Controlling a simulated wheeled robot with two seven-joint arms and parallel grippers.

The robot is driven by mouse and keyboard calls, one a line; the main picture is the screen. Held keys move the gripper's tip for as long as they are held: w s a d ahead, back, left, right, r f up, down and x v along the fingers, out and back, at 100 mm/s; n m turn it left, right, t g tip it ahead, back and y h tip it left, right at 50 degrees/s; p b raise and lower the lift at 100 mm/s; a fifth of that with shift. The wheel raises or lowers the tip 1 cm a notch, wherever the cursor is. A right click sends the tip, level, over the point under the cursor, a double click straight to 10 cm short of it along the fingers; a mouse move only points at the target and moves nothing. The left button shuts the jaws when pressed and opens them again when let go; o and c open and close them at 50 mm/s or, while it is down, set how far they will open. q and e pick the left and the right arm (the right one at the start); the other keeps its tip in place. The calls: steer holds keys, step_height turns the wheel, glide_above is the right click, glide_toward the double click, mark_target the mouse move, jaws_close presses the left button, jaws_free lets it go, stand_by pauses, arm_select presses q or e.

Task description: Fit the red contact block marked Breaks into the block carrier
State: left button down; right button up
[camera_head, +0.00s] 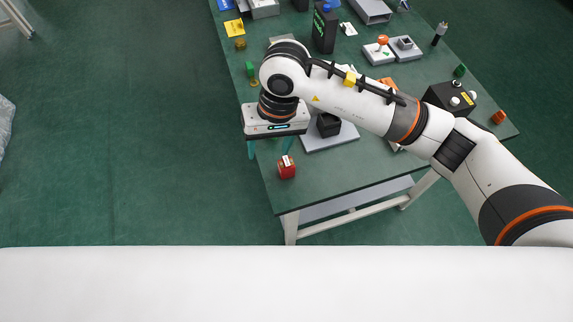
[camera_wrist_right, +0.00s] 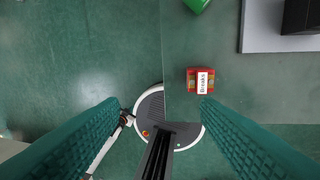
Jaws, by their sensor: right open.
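The red contact block (camera_head: 287,170) lies on the green table near its front left corner. Its white label reads Breaks in the right wrist view (camera_wrist_right: 192,84). My right gripper (camera_head: 269,150) is open and empty, its teal fingers pointing down above the table's left edge, just behind and left of the red block. In the wrist view the red block is beyond the right fingertip, outside the gap between the fingers (camera_wrist_right: 161,105). A black block, which looks like the carrier (camera_head: 329,126), stands on a light grey plate (camera_head: 335,142), partly hidden by my arm. My left gripper is not in view.
A green part (camera_wrist_right: 197,4) shows at the wrist view's top edge. The table's front strip (camera_head: 345,172) is bare.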

mark_target(286, 161)
steer(key=w+d+h, duration=0.1)
steer(key=w+d+t, duration=0.1)
steer(key=d, duration=0.1)
steer(key=shift+n+h, duration=0.3)
steer(key=shift+h, duration=0.1)
step_height(286, 161, down, 5)
steer(key=shift+f+p, duration=0.2)
steer(key=shift+p, duration=0.5)
steer(key=shift+f, duration=0.6)
steer(key=f, duration=0.1)
steer(key=f+p, duration=0.1)
steer(key=f, duration=0.2)
steer(key=shift+s+d+p, duration=0.2)
steer(key=shift+s+p, duration=0.05)
steer(key=shift+p, duration=0.1)
steer(key=shift+f, duration=0.6)
steer(key=c, duration=1.1)
